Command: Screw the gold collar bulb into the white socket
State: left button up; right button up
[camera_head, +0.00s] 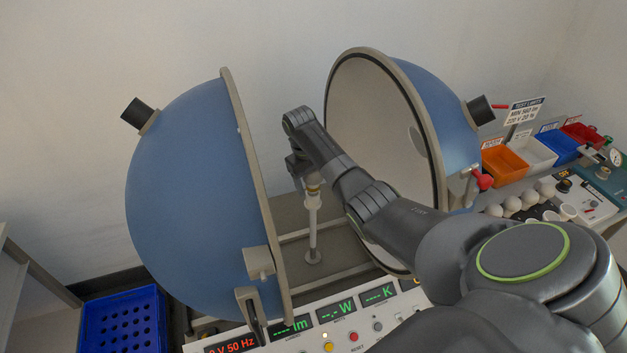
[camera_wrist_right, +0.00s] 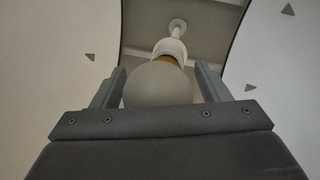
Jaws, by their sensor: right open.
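In the right wrist view, the frosted round bulb (camera_wrist_right: 157,84) is between the two fingers of my right gripper (camera_wrist_right: 160,75). The fingers are open, one on each side of the bulb. The bulb's gold collar (camera_wrist_right: 166,58) shows just past the globe, at the mouth of the white socket (camera_wrist_right: 171,46). In the head view, my right gripper (camera_head: 300,170) is above the white socket (camera_head: 314,202) on its upright post, with a bit of gold collar (camera_head: 313,189) showing. The bulb's globe is hidden there. How deep the collar sits cannot be told. My left gripper is out of view.
The post stands between two open blue hemispheres (camera_head: 190,180) (camera_head: 440,110). A panel with displays (camera_head: 335,311) and buttons is in front. At right are several bulbs (camera_head: 512,204), an orange bin (camera_head: 504,166) and other bins. A blue crate (camera_head: 122,325) is at lower left.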

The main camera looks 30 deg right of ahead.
jog(key=n+t, duration=0.1)
jog(key=n, duration=1)
jog(key=shift+d+t, duration=0.1)
jog(key=shift+t, duration=0.3)
jog(key=n, duration=0.5)
jog(key=shift+w+n+t, duration=0.1)
jog(key=shift+n+t, duration=0.2)
jog(key=shift+t, duration=0.1)
jog(key=n+y, duration=0.1)
jog(key=n, duration=0.5)
jog(key=shift+t, duration=0.3)
jog(key=shift+c, duration=0.4)
